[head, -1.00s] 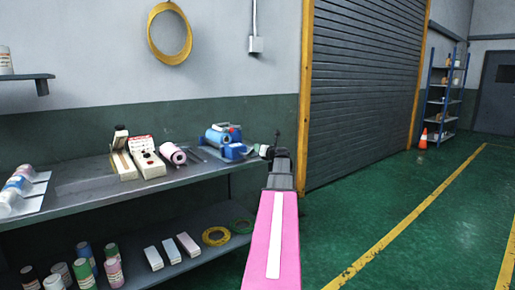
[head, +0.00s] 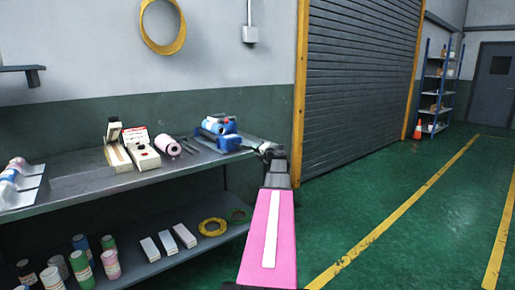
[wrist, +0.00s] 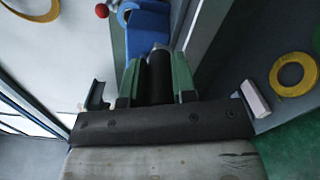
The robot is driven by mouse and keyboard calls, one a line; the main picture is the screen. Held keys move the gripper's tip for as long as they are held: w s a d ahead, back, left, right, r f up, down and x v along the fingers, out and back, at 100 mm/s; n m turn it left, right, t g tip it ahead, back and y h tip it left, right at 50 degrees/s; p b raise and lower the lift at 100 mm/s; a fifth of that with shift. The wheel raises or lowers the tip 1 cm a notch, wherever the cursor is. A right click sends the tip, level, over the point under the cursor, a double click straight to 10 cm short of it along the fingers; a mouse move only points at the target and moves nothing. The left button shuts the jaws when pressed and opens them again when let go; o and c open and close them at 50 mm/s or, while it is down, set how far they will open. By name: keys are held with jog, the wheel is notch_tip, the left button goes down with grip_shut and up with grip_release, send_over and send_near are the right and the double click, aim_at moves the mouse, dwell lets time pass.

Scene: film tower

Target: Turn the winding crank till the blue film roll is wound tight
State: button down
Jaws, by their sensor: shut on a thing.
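The blue film roll (head: 213,125) sits on a blue winder (head: 228,142) at the right end of the workbench. My gripper (head: 266,150) is just right of the winder, past the bench's end. In the wrist view my gripper (wrist: 157,78) has its green fingers closed on both sides of a dark cylindrical handle (wrist: 160,70), which looks like the winding crank's grip. The crank's arm is mostly hidden. How tight the film is wound cannot be told.
A pink roll (head: 168,145), a white box (head: 142,156) and a cream device (head: 117,152) stand left on the workbench (head: 85,185). The lower shelf (head: 165,258) holds bottles, boxes and yellow and green rings. Open green floor lies to the right.

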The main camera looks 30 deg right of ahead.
jog(key=shift+a+f+m, duration=0.15)
jog(key=shift+f+m, duration=0.35)
jog(key=shift+m, duration=0.3)
jog(key=shift+a+f+m, duration=0.15)
jog(key=shift+f+m, duration=0.3)
jog(key=shift+m, duration=0.35)
jog(key=c, duration=0.9)
grip_release()
jog(key=s, duration=1.1)
jog(key=shift+d, duration=0.4)
